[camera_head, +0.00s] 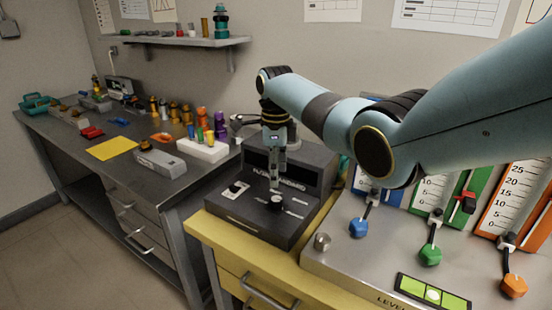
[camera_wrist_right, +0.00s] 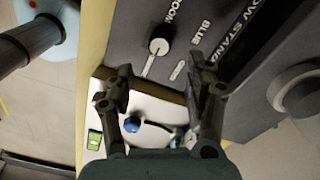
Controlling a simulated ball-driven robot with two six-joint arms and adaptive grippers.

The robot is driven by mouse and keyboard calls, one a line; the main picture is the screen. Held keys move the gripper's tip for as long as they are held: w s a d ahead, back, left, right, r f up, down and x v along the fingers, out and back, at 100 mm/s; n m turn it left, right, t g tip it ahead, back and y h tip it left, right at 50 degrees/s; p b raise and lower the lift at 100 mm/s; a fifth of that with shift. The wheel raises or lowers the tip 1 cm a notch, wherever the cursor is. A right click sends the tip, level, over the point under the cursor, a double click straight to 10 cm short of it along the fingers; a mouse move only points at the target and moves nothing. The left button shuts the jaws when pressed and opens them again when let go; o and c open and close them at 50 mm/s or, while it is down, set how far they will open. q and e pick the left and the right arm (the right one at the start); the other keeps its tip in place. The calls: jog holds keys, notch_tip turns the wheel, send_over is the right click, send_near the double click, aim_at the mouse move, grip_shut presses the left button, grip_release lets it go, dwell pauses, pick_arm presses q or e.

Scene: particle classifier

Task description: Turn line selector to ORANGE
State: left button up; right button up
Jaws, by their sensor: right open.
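The line selector appears to be the dark round knob (camera_head: 275,203) on top of a black box (camera_head: 258,222) marked as a standard. In the right wrist view the knob (camera_wrist_right: 158,47) has a pale top, with partly readable labels, one reading BLUE, beside it. I cannot make out an ORANGE label. My right gripper (camera_head: 276,183) points down just above the knob in the head view. In the wrist view its open fingers (camera_wrist_right: 165,85) are empty, and the knob lies ahead of the gap between them. I cannot tell whether they touch it. My left gripper is not in view.
A small switch (camera_head: 235,187) sits left of the knob. A panel (camera_head: 345,260) with blue (camera_head: 359,228), green (camera_head: 430,256) and orange (camera_head: 513,286) levers stands at right. A dark bench (camera_head: 75,140) with a bottle rack (camera_head: 203,150) is at left.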

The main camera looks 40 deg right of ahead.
jog(key=shift+r, duration=1.8)
jog(key=shift+f, duration=0.1)
